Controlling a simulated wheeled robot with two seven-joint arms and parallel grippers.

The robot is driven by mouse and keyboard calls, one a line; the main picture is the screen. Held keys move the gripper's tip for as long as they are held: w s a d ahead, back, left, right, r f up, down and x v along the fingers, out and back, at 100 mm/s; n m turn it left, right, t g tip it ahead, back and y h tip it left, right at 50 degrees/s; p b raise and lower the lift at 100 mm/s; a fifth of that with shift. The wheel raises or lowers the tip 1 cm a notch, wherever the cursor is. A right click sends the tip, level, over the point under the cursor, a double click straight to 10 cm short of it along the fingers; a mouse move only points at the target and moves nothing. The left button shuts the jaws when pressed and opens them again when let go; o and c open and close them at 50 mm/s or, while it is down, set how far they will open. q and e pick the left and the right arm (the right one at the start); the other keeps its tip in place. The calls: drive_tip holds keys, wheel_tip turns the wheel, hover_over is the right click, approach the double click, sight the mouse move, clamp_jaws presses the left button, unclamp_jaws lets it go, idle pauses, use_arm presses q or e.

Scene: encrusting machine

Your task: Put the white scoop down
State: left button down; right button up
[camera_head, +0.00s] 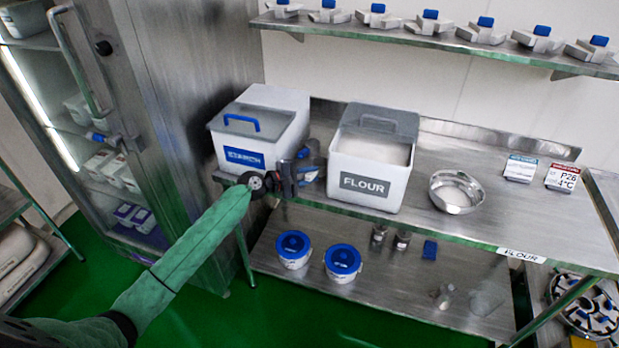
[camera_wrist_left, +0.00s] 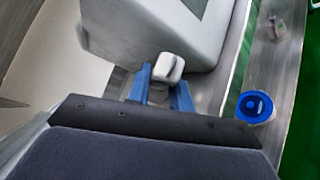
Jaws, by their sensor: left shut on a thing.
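My left gripper (camera_head: 308,166) is between the two bins at the front of the steel bench. In the left wrist view its blue fingers (camera_wrist_left: 162,88) are shut on a small white piece, which looks like part of the white scoop (camera_wrist_left: 169,67). The rest of the scoop is hidden or cannot be made out. I cannot tell whether the scoop touches the bench. My right gripper is in neither view.
The FLOUR bin (camera_head: 368,186) stands right of the gripper, and a blue-labelled bin (camera_head: 247,160) stands left. A steel bowl (camera_head: 456,191) is farther right on the bench (camera_head: 510,215). Blue-lidded tubs (camera_head: 342,262) sit on the lower shelf.

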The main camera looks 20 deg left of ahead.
use_arm(q)
drive_tip(key=shift+f, duration=0.85)
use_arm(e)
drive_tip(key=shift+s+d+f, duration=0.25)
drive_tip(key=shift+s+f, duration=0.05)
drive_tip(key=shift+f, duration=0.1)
use_arm(q)
drive_tip(key=shift+f, duration=0.15)
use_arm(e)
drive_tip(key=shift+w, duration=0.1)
use_arm(q)
drive_tip(key=c, duration=1.3)
unclamp_jaws()
drive_tip(key=shift+o, duration=0.2)
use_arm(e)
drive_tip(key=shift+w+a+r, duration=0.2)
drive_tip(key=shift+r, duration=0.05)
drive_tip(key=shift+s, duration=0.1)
